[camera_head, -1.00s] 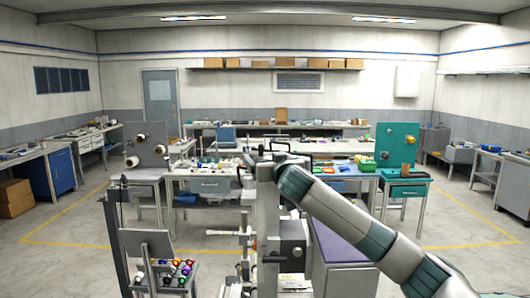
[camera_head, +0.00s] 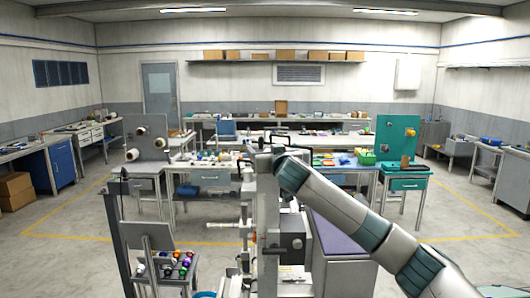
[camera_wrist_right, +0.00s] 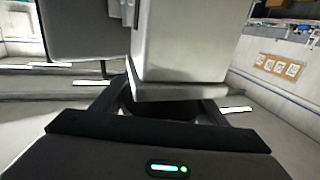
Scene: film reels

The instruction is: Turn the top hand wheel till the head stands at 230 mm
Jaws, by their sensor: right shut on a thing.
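The machine with the tall grey column (camera_head: 267,215) stands in front of me in the head view. My right gripper (camera_head: 272,157) is at its top, partly hidden by my own wrist. In the right wrist view, my two black fingers (camera_wrist_right: 163,103) close around a dark rounded part, which looks like the top hand wheel (camera_wrist_right: 160,109), below a pale grey block (camera_wrist_right: 180,45). The right gripper is shut on it. The wheel cannot be made out in the head view. The head's height cannot be read; no scale figures are legible. My left gripper is out of view.
A small rack with colored spools (camera_head: 172,265) stands at the front left. A purple-topped cabinet (camera_head: 335,240) is right of the column. Benches with clutter (camera_head: 210,178) and a green panel (camera_head: 398,138) stand behind. Open floor (camera_head: 80,265) lies at left.

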